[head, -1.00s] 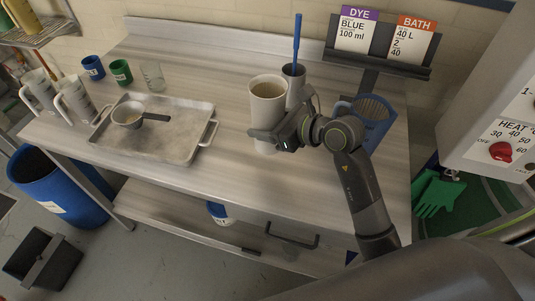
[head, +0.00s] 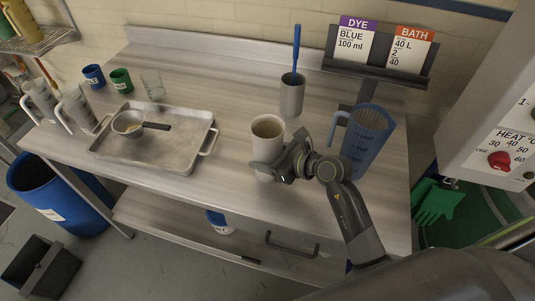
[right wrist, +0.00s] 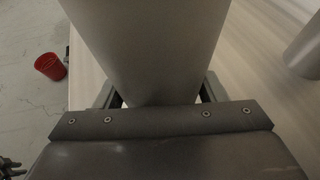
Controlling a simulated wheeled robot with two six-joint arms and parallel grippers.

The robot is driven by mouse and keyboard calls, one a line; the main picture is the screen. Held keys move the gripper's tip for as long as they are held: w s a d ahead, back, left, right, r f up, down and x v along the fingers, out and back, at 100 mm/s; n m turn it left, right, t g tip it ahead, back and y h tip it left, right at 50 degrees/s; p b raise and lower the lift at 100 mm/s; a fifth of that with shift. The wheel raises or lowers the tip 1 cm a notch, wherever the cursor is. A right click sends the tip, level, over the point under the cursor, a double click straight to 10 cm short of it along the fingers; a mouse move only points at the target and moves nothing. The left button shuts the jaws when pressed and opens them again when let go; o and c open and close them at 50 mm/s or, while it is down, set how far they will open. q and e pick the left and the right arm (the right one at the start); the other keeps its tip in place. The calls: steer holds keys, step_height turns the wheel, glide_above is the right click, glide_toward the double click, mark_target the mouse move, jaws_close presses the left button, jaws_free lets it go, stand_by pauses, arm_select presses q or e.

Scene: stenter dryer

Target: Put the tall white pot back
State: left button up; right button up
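The tall white pot (head: 267,147), with a yellowish liquid inside, is upright over the front middle of the table (head: 235,110). My right gripper (head: 272,170) is at its lower side, with its fingers around it. In the right wrist view the pot (right wrist: 145,45) fills the space between the fingers (right wrist: 160,95). Its base is partly hidden by the gripper, so I cannot tell whether it touches the table. My left gripper is not in view.
A blue jug (head: 368,140) stands close to the right of my gripper. A grey cup (head: 291,97) with a blue stick is behind the pot. Bare table lies between tray and pot.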

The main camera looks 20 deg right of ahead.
steer(key=o, duration=0.4)
steer(key=shift+r, duration=0.2)
steer(key=shift+s+d, duration=0.2)
steer(key=shift+d, duration=0.05)
steer(key=shift+b+v, duration=0.85)
steer(key=shift+v, duration=4.9)
steer(key=shift+a+r, duration=0.1)
steer(key=shift+r, duration=0.05)
